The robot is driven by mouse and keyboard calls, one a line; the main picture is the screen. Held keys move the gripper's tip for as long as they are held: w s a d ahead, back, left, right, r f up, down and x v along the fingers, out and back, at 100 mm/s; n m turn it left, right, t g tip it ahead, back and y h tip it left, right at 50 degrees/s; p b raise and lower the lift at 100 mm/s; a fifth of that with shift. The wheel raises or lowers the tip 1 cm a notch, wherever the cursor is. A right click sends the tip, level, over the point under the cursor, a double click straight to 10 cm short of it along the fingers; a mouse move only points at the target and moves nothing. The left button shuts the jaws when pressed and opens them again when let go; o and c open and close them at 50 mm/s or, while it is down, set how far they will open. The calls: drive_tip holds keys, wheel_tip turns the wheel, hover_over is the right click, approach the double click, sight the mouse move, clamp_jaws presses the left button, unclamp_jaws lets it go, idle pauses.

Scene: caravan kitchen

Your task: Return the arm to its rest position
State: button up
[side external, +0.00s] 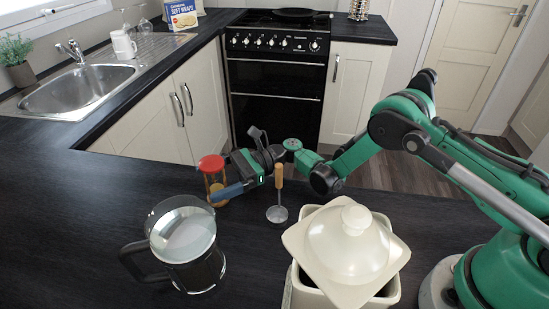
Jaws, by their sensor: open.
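My green arm reaches in from the right over the dark worktop (120,200). My gripper (237,166) is at its left end, low above the worktop and pointing left. Its jaws are spread, with one dark blue-grey finger toward the camera and the other raised behind. I see nothing held between them. A red-topped glass jar or timer (211,163) stands right by the fingers, partly covered by the near one. I cannot tell whether they touch.
A wooden-handled metal utensil (278,213) is just right of my gripper. A glass jug with a dark handle (185,245) stands front left. A cream canister (300,290) with a tilted lid (346,240) is front right. Sink (82,90) and cooker (277,45) are behind.

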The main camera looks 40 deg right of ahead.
sight(211, 162)
drive_tip(key=shift+a, duration=0.1)
drive_tip(key=c, duration=1)
drive_tip(key=shift+r, duration=3.75)
drive_tip(key=shift+c, duration=0.8)
drive_tip(key=m, duration=0.9)
